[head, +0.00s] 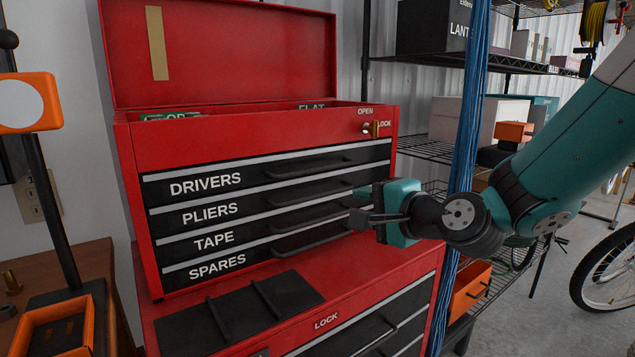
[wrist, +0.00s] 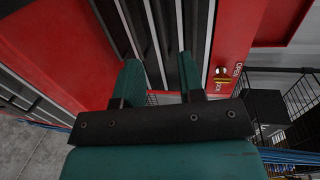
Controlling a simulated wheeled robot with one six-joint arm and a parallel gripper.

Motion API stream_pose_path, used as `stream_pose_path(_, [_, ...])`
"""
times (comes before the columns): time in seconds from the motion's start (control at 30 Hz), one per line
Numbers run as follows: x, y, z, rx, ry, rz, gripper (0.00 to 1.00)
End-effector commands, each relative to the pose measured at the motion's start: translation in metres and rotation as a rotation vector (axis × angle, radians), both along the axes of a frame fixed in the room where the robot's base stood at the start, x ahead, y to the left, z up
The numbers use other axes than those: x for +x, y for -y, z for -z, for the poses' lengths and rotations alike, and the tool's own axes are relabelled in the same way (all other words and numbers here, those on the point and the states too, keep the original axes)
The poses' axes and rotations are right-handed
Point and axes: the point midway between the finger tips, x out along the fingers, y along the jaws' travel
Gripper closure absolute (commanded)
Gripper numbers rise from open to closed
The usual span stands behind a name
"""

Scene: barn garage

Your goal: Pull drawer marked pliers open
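The red tool chest (head: 250,135) has several black drawers with labels and bar handles. The drawer marked PLIERS (head: 260,207) is second from the top and looks shut. Its handle (head: 312,197) runs along its right half. My gripper (head: 358,205) is at the right end of the drawer fronts, pointing at them, about level with the PLIERS and TAPE handles. In the wrist view its two teal fingers (wrist: 160,82) are spread apart, with dark drawer fronts and grey strips beyond. I see nothing held, and I cannot tell whether the fingers touch a handle.
A key lock (head: 371,128) marked OPEN and LOCK is at the chest's top right. The raised lid (head: 230,50) stands behind. A lower red cabinet (head: 400,262) supports the chest. Blue cables (head: 470,110) hang beside my arm, before wire shelves. An orange-topped stand (head: 30,103) is left.

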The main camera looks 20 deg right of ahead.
Motion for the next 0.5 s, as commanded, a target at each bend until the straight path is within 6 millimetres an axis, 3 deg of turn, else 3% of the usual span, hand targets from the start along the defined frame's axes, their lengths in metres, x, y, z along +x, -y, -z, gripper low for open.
stream_pose_path(0.27, [0.009, 0.000, -0.003, 0.004, -0.017, 0.028, 0.64])
stream_pose_path(0.5, [0.032, -0.007, 0.003, 0.002, -0.014, 0.028, 0.64])
